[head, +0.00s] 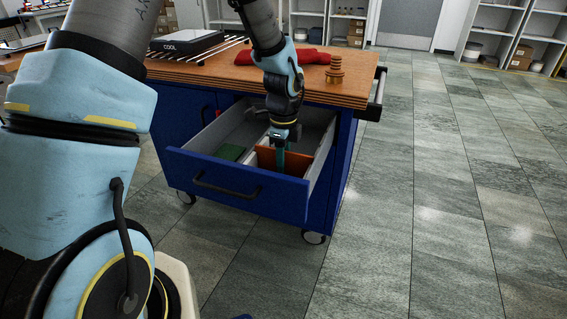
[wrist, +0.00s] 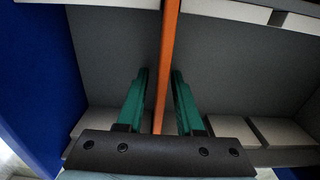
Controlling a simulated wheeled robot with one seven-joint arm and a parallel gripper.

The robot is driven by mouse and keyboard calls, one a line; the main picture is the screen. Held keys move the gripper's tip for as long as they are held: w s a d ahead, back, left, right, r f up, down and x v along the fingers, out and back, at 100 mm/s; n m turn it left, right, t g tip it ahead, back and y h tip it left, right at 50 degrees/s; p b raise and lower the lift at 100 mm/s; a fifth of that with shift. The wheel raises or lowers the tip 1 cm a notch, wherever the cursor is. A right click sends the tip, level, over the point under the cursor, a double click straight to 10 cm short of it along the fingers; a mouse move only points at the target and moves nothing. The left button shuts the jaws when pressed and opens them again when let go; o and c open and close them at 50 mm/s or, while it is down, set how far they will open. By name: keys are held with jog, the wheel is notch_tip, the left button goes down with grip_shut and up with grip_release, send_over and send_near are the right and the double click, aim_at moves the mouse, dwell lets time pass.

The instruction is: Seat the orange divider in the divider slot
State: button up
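The orange divider (head: 298,163) stands upright in the open blue drawer (head: 238,191), toward its right side. In the wrist view the divider (wrist: 168,45) runs as a narrow strip from the top edge down between my green fingers. My gripper (head: 280,160) is lowered into the drawer at the divider; in the wrist view its fingers (wrist: 160,75) straddle the strip, open, with a visible gap at least on the left. Pale notched rails (wrist: 273,15) line opposite sides of the compartment, with dark slots. The divider's lower edge is hidden, so I cannot tell how deep it sits.
A green item (head: 230,152) lies in the drawer's left part. The floor to the right is clear.

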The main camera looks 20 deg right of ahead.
notch_tip(320, 180, up, 12)
jog(key=shift+r+p, duration=0.15)
jog(key=shift+p, duration=0.35)
jog(key=a+n, duration=0.4)
jog(key=a, duration=0.2)
jog(key=a+n, duration=0.4)
jog(key=a, duration=0.2)
jog(key=w+a+r+n, duration=0.1)
jog(key=a+n, duration=0.4)
jog(key=a, duration=0.1)
jog(key=shift+w+t, duration=0.1)
jog(key=shift+t, duration=0.3)
jog(key=s+a+n, duration=0.1)
jog(key=a+n, duration=0.3)
jog(key=s+a+n, duration=0.2)
jog(key=a+n, duration=0.2)
jog(key=s+a+n, duration=0.2)
jog(key=a+n, duration=0.2)
jog(key=shift+s+a+f+n+t, duration=0.1)
jog(key=shift+f+n+t, duration=0.2)
jog(key=shift+t, duration=0.1)
jog(key=shift+r, duration=0.15)
